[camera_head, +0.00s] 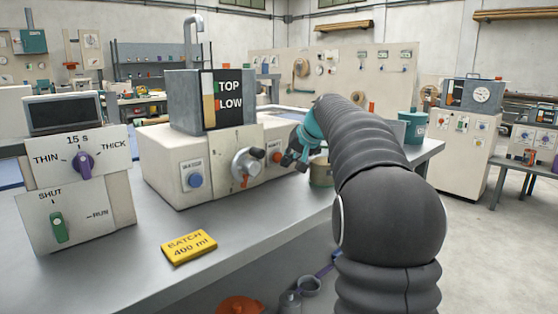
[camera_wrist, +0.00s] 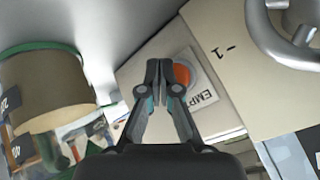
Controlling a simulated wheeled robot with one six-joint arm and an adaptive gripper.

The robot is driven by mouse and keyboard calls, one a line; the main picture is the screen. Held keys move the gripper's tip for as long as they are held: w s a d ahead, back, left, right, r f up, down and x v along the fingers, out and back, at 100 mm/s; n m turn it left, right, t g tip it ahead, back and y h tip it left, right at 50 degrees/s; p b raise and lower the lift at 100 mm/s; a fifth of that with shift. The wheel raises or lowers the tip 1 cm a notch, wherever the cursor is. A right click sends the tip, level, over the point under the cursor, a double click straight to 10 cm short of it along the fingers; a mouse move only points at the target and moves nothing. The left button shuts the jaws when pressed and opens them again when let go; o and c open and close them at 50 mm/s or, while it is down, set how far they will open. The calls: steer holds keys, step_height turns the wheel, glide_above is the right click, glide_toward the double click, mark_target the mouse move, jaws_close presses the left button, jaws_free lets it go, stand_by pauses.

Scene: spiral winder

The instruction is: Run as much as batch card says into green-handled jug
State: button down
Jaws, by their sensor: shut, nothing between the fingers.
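The yellow batch card (camera_head: 189,247) reads "BATCH 400 ml" and lies on the bench. A beige vessel (camera_head: 321,172) stands beside my gripper (camera_head: 292,161). The green lever (camera_head: 58,228) points up to SHUT. The purple knob (camera_head: 84,163) points up near "15 s". The tank gauge (camera_head: 209,104) shows amber below TOP.
The machine (camera_head: 160,165) has a blue button (camera_head: 195,180) and a metal valve or crank (camera_head: 247,165). A teal container (camera_head: 411,126) stands at the bench's right. Grey cups (camera_head: 309,285) and an orange bowl (camera_head: 240,304) are low in front. The bench's front left is clear.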

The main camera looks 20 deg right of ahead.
steer(key=shift+s+d+b, duration=0.25)
steer(key=shift+s+b, duration=0.1)
steer(key=shift+s, duration=0.3)
steer(key=shift+s+d+b, duration=0.25)
steer(key=shift+s+b, duration=0.1)
steer(key=shift+s, duration=0.25)
steer(key=shift+s+d+b, duration=0.25)
steer(key=shift+s+b, duration=0.1)
steer(key=shift+s, duration=0.3)
steer(key=shift+s+d, duration=0.1)
steer(key=shift+s, duration=0.35)
stand_by(0.4)
steer(key=s, duration=0.1)
steer(key=s+d, duration=0.1)
steer(key=s, duration=0.1)
steer(key=shift+s+d+b, duration=0.2)
steer(key=shift+s+b, duration=0.1)
steer(key=w+p, duration=0.1)
steer(key=w, duration=0.1)
steer(key=w+a+p, duration=0.1)
steer(key=w, duration=0.1)
steer(key=w+a+p, duration=0.1)
steer(key=w, duration=0.1)
steer(key=shift+w+a+r, duration=0.15)
steer(key=shift+w+a, duration=0.05)
steer(key=shift+w, duration=0.1)
steer(key=shift+w+a+p, duration=0.35)
steer(key=shift+w+p, duration=0.15)
steer(key=shift+w, duration=0.4)
